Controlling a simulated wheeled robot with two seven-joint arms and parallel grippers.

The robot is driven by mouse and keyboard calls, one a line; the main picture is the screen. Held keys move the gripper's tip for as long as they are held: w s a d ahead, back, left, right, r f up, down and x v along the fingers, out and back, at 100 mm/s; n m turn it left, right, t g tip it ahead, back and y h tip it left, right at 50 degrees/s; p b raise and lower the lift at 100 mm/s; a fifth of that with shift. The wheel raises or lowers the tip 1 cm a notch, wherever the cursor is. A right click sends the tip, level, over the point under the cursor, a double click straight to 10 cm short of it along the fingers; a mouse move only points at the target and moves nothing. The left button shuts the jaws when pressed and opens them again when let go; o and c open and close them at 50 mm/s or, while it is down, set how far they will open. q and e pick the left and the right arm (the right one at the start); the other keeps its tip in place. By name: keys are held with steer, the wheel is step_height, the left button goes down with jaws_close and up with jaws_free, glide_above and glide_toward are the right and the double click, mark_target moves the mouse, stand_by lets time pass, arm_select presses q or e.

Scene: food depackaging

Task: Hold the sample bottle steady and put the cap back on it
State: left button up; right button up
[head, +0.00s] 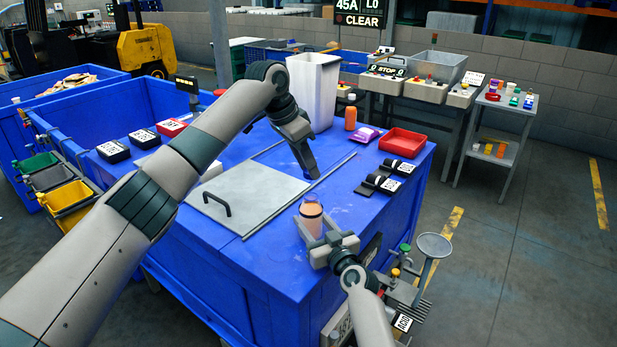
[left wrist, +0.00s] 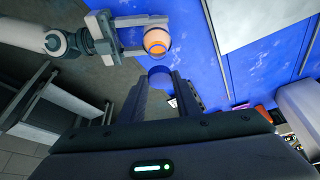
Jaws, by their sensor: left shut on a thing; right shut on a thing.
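The sample bottle (head: 311,217) is a small clear bottle with orange contents, upright near the front right corner of the blue work surface. My right gripper (head: 318,237) is shut around it; the left wrist view also shows the bottle (left wrist: 156,42) in that grip. My left gripper (head: 312,172) is shut and points down, above and behind the bottle in the head view. In the left wrist view a blue round cap (left wrist: 160,75) sits between its fingertips, apart from the bottle. The cap cannot be made out in the head view.
A grey hatch lid (head: 250,190) with a handle lies left of the bottle. Bare blue surface lies around the bottle.

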mark_target(306, 191)
arm_select(q)
steer(key=shift+f, duration=1.35)
steer(key=shift+f, duration=0.1)
steer(key=shift+f, duration=0.75)
steer(key=shift+f, duration=0.55)
arm_select(e)
jaws_close()
arm_select(q)
steer(key=m, duration=0.1)
steer(key=m+g, duration=0.1)
steer(key=m, duration=0.2)
steer(key=shift+w+a+m+g+h, duration=0.15)
steer(key=shift+w+m+g+h, duration=0.15)
steer(key=shift+w+m, duration=0.1)
steer(key=shift+m+g, duration=0.3)
steer(key=shift+m, duration=0.5)
arm_select(e)
steer(key=shift+f, duration=0.1)
arm_select(q)
steer(key=o, duration=1)
